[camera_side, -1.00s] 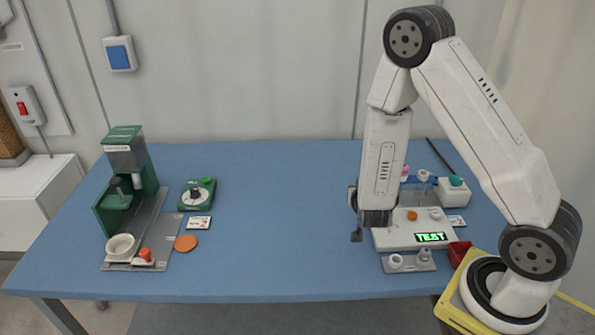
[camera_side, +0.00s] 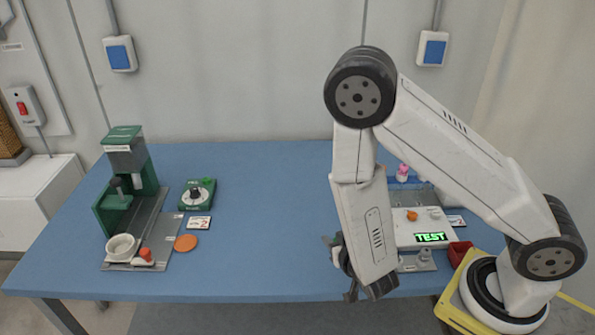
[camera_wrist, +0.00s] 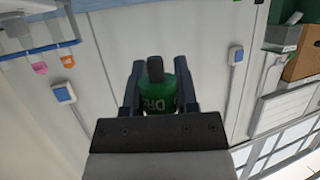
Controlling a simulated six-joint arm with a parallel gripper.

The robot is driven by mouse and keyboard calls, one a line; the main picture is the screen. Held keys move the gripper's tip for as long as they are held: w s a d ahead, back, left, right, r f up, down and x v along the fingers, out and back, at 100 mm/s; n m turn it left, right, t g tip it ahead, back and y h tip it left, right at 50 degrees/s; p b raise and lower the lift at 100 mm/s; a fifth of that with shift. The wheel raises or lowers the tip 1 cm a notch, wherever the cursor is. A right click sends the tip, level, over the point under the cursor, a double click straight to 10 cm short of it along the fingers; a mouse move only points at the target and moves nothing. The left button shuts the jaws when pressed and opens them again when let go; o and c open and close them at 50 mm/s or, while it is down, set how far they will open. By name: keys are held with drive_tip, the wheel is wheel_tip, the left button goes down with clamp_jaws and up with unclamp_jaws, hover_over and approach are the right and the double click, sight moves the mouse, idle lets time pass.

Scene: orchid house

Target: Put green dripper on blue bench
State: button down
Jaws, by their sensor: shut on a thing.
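The green dripper (camera_wrist: 158,100) is a green cylinder with partly readable white lettering and a dark stub on top. In the wrist view it sits between the two dark fingers of my gripper (camera_wrist: 160,84), which is shut on it. In the side view my gripper (camera_side: 348,280) is over the front part of the blue bench (camera_side: 265,225), right of the middle. There the dripper is mostly hidden behind my wrist. I cannot tell the exact gap between it and the bench top.
A green machine (camera_side: 128,165) with a white cup (camera_side: 122,246) stands on the left. Near it are a green dial box (camera_side: 197,194) and an orange disc (camera_side: 186,242). A white device (camera_side: 420,226) reading TEST and a red bin (camera_side: 459,253) are on the right. The bench middle is clear.

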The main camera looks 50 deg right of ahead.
sight(332, 269)
drive_tip(key=shift+f, duration=0.15)
drive_tip(key=shift+f, duration=1.85)
drive_tip(key=shift+f, duration=0.1)
drive_tip(key=shift+f, duration=1.9)
drive_tip(key=shift+f, duration=0.15)
drive_tip(key=shift+c, duration=1.9)
unclamp_jaws()
drive_tip(key=shift+r, duration=0.2)
drive_tip(key=v, duration=1.2)
